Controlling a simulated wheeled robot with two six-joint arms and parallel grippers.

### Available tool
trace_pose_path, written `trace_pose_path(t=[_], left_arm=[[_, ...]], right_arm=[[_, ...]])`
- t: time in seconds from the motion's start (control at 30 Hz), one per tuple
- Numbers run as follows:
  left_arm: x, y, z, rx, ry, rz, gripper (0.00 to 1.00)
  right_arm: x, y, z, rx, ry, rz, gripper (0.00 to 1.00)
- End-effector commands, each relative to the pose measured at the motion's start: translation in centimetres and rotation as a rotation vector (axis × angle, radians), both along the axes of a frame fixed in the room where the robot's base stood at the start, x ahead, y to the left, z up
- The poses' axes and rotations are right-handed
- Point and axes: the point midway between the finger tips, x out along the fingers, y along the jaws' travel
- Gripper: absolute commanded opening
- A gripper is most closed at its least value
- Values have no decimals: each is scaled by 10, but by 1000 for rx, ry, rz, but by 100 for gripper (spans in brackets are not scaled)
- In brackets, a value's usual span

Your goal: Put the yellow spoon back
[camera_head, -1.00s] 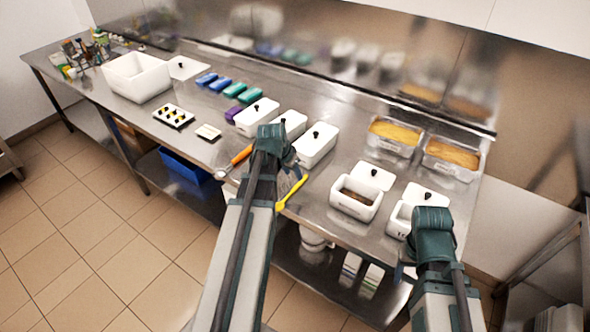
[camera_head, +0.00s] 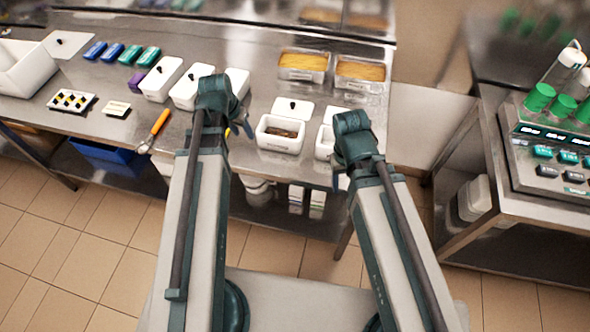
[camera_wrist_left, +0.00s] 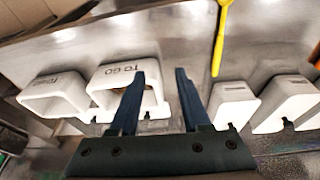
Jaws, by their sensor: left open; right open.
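The yellow spoon (camera_wrist_left: 220,42) shows in the left wrist view at the top, right of my fingers, on the steel counter. In the head view only a small yellow bit (camera_head: 228,132) shows beside my left wrist; my arm hides the rest. My left gripper (camera_wrist_left: 158,76) is open, with nothing between its fingers, and apart from the spoon. In the head view my left gripper (camera_head: 240,124) is over the counter's front part. My right gripper (camera_head: 341,182) is by the counter's front edge near a white tub; its fingers are mostly hidden.
An orange-handled tool (camera_head: 158,124) lies left of my left arm. White lidded boxes (camera_head: 160,80) stand behind. An open white tub (camera_head: 281,134) with brown contents and two yellow-filled pans (camera_head: 303,67) are on the right. A second table (camera_head: 520,213) stands beyond a floor gap.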

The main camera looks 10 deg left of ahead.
Motion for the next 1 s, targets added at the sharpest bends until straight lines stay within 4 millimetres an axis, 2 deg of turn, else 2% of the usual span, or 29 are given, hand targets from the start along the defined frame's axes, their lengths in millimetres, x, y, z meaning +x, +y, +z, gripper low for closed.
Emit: trace_pose_path(t=[0.03,0.1,0.2,0.3,0.4,0.6,1.0], left_arm=[[-13,-37,-2,8,39,-39,47],[-30,-75,-4,28,94,-68,47],[-56,-120,-6,66,160,-103,47],[-82,-154,-7,109,210,-129,47],[-103,-176,-7,148,245,-146,47],[-124,-196,-6,194,273,-157,47],[-126,-197,-6,199,277,-157,47]], right_arm=[[0,0,0,0,0,0,57],[0,0,0,0,0,0,57],[0,0,0,0,0,0,57],[0,0,0,0,0,0,57],[0,0,0,0,0,0,57],[0,0,0,0,0,0,57],[0,0,0,0,0,0,57]])
